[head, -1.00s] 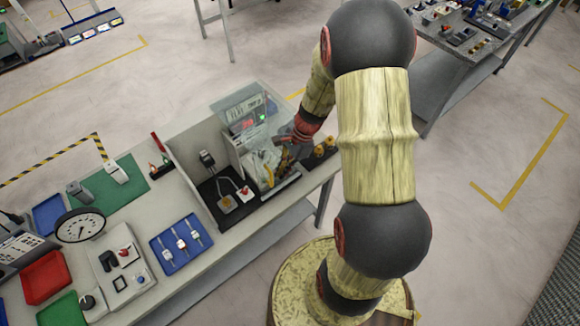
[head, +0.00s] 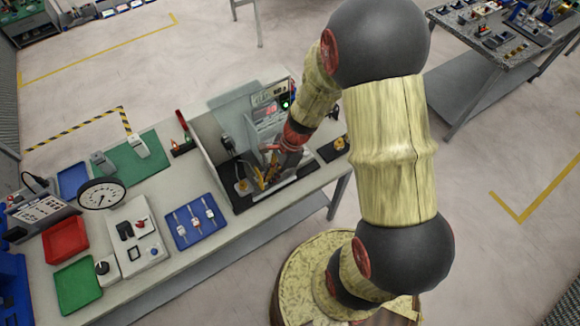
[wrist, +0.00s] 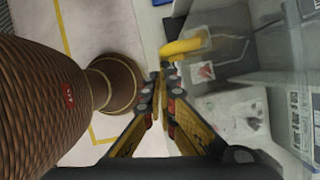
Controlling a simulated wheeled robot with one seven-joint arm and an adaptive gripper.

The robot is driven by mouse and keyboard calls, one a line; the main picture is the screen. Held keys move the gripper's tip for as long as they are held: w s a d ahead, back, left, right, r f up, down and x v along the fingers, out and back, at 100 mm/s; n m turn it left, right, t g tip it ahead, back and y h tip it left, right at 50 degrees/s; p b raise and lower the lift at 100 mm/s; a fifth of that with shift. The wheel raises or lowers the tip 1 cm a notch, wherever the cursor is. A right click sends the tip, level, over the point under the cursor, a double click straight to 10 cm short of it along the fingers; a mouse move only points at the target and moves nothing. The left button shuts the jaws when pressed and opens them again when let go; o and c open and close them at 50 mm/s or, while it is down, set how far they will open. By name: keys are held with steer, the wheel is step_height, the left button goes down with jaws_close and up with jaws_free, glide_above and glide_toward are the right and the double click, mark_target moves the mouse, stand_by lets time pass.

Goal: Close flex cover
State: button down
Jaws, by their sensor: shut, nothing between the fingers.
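A see-through cover (wrist: 275,80) shows at the right of the wrist view, with a white boxy part (wrist: 232,112) and a yellow curved piece (wrist: 183,47) beneath or beside it. I cannot tell how far the cover is open. In the head view it is hard to make out around the grey bench fixture with a red display (head: 268,110), partly hidden by my arm. My gripper (head: 262,183) is shut and empty, pointing down at the front of this fixture. In the wrist view its fingertips (wrist: 160,75) are together, near the yellow piece; contact is unclear.
A grey partition (head: 203,130) stands just left of the fixture. A blue tray (head: 194,221) with several small parts, a round gauge (head: 101,193) and a red tray (head: 65,240) lie further left. A black mat (head: 330,151) is to the right.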

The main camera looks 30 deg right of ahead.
steer(key=a, duration=0.7)
steer(key=shift+s+a, duration=0.15)
steer(key=shift+a, duration=0.2)
steer(key=s+d+r+p, duration=0.1)
steer(key=d+r, duration=0.6)
steer(key=r, duration=0.2)
steer(key=shift+d+r, duration=0.15)
steer(key=shift+d, duration=0.2)
steer(key=shift+s, duration=0.1)
